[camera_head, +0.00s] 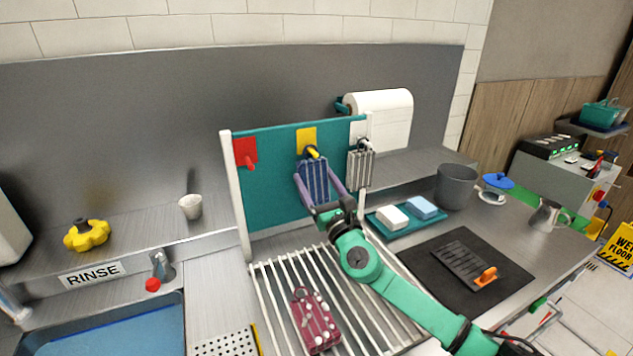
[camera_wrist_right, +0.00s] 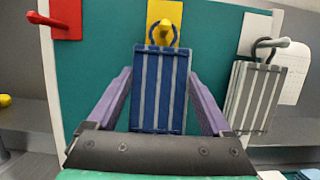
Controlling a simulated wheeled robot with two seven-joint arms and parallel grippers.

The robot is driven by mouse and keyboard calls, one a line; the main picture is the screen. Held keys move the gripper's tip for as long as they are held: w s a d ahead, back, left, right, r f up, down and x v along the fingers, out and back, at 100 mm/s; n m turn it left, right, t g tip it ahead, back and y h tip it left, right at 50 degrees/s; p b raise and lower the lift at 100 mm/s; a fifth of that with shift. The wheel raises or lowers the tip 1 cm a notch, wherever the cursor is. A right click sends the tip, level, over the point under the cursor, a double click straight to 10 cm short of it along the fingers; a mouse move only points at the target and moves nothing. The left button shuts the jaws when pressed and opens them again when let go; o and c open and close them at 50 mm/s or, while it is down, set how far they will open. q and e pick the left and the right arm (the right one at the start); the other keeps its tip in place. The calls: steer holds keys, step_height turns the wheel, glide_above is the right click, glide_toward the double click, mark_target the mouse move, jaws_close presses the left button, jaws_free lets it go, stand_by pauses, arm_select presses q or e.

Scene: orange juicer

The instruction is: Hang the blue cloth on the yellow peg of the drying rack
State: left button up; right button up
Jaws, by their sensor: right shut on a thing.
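The blue striped cloth (camera_head: 314,180) is upright in front of the rack's teal board (camera_head: 270,185), just below the yellow peg (camera_head: 314,153). In the right wrist view the blue cloth (camera_wrist_right: 160,92) has a dark loop at its top, which appears to be around the yellow peg (camera_wrist_right: 165,27). My right gripper (camera_head: 316,172) is shut on the blue cloth, with one purple finger at each side edge. How far the loop sits along the peg cannot be told. My left gripper is not in view.
A grey striped cloth (camera_head: 360,169) hangs at the white peg on the right. The red peg (camera_head: 248,161) is bare. A dotted dark red cloth (camera_head: 315,322) lies on the rack's white slats. A teal tray (camera_head: 385,229) with two blocks stands right of the rack.

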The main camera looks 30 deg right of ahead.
steer(key=o, duration=1)
